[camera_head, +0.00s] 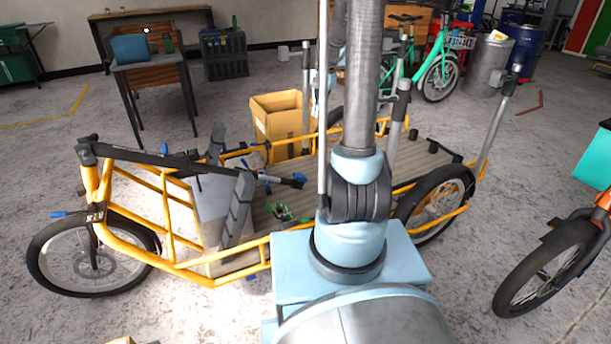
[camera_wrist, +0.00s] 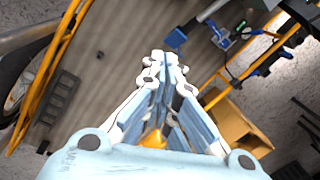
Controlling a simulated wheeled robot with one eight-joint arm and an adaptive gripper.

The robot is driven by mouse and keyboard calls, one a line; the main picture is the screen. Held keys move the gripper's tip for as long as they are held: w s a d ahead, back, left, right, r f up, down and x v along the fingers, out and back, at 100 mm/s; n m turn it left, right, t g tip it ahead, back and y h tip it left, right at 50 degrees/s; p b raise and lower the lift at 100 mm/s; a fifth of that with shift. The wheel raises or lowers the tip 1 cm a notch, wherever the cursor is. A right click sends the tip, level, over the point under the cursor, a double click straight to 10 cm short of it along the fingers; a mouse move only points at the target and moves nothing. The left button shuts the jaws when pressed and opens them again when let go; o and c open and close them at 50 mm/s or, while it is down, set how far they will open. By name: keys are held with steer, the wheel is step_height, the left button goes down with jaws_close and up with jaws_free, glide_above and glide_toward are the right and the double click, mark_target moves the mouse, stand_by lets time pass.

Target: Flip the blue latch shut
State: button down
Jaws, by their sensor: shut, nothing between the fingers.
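My gripper (camera_wrist: 165,62) shows in the wrist view with its fingertips together and nothing between them. Just beyond the tips is a blue piece (camera_wrist: 175,38) on the end of a dark bar; I cannot tell whether they touch. Farther right is another blue part with a pale lever (camera_wrist: 222,41). I cannot tell which of these is the blue latch. In the head view, a blue piece (camera_head: 298,177) sits at the end of the dark bar over the yellow cargo bike's bed (camera_head: 275,207). My arm hides part of the bike there, and my gripper is not clearly seen.
A cardboard box (camera_head: 283,117) stands behind the bike, and shows low right in the wrist view (camera_wrist: 233,130). Yellow frame rails (camera_head: 185,270) edge the bed. An orange bike (camera_head: 560,262) stands at the right. Open floor lies at the front left.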

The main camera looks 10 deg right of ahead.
steer(key=w+d+f+m, duration=0.3)
steer(key=w+f+m, duration=0.1)
steer(key=w+f, duration=1.1)
steer(key=w+d+f+m, duration=0.1)
steer(key=w+f, duration=0.2)
steer(key=f, duration=0.6)
steer(key=w+f+m+g+y, duration=0.1)
steer(key=w+f+m, duration=0.1)
steer(key=f, duration=0.8)
steer(key=shift+w+d+f, duration=0.2)
steer(key=shift+w+d, duration=0.15)
steer(key=shift+w, duration=0.2)
steer(key=x, duration=0.9)
steer(key=shift+a+f, duration=0.2)
steer(key=shift+f, duration=0.1)
steer(key=shift+s+a+f, duration=0.1)
steer(key=shift+s+a, duration=0.1)
steer(key=shift+a, duration=0.9)
steer(key=shift+s+a, duration=0.2)
steer(key=shift+a, duration=0.75)
